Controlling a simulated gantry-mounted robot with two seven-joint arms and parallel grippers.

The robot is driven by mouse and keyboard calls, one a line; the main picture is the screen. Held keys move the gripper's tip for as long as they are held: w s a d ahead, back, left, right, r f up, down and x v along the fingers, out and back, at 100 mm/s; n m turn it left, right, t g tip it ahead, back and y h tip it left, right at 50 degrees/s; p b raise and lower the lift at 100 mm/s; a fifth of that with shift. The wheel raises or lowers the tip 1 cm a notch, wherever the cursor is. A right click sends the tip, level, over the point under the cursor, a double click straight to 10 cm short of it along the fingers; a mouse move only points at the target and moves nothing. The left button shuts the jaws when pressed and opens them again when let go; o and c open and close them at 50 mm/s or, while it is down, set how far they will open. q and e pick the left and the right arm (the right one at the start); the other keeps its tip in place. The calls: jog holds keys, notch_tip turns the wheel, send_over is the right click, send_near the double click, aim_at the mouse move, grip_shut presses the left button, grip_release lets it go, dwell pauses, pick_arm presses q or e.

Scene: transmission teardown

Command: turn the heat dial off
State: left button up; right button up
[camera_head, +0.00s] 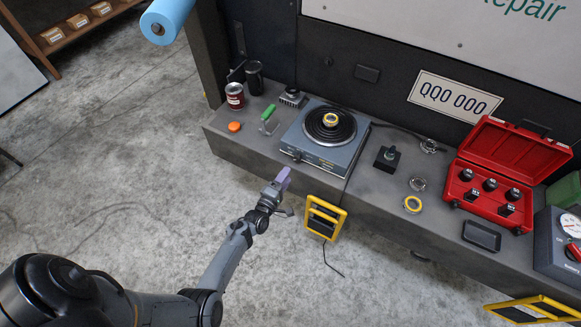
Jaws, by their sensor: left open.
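The hot plate (307,149) is a grey-blue box with a round black coil burner (345,133) on the bench. A yellow-and-grey ring part (330,120) sits on the burner. A small dark knob (297,155) shows on the hot plate's front face; its setting is too small to read. My left gripper (284,178) has purple fingertips and is open, just in front of and below the knob, apart from it as far as I can tell. My right gripper is not in view.
A red can (235,96), an orange puck (234,127) and a green-handled tool (268,115) lie left of the hot plate. A red case (511,152) sits farther right.

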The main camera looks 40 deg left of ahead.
pick_arm(q)
jog(key=v, duration=0.3)
jog(key=shift+s, duration=0.15)
dwell(0.3)
